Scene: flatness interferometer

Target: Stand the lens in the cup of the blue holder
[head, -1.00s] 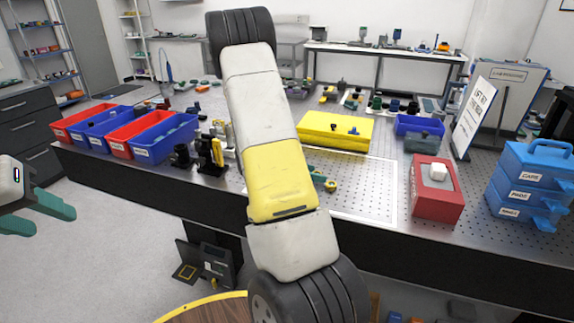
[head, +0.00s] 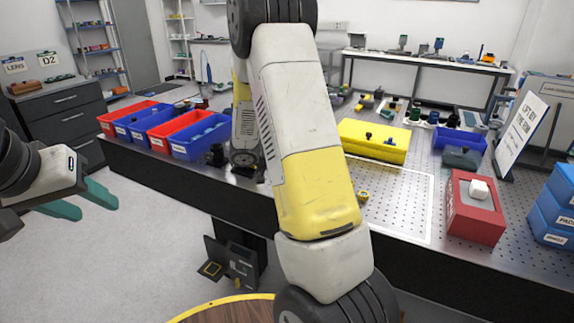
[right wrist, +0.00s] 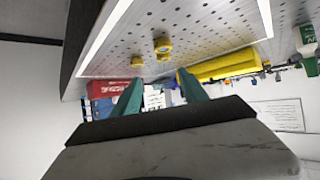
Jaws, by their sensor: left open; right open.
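My left gripper (head: 88,202) is at the left of the head view, open and empty, over the floor in front of the bench. My right gripper (right wrist: 160,92) is open in the right wrist view, with nothing between its teal fingers. My right arm crosses the middle of the head view and hides part of the bench. A small yellow part (head: 363,197) sits on the bench just right of that arm; two small yellow parts (right wrist: 162,46) show in the right wrist view. I cannot make out the lens or the blue holder for certain.
Red and blue bins (head: 196,143) line the bench's left side. A yellow case (head: 375,141), a blue bin (head: 460,139), a red box (head: 475,215) and blue stacked drawers (head: 553,215) stand on the right. The white-outlined breadboard area (head: 405,215) is mostly clear.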

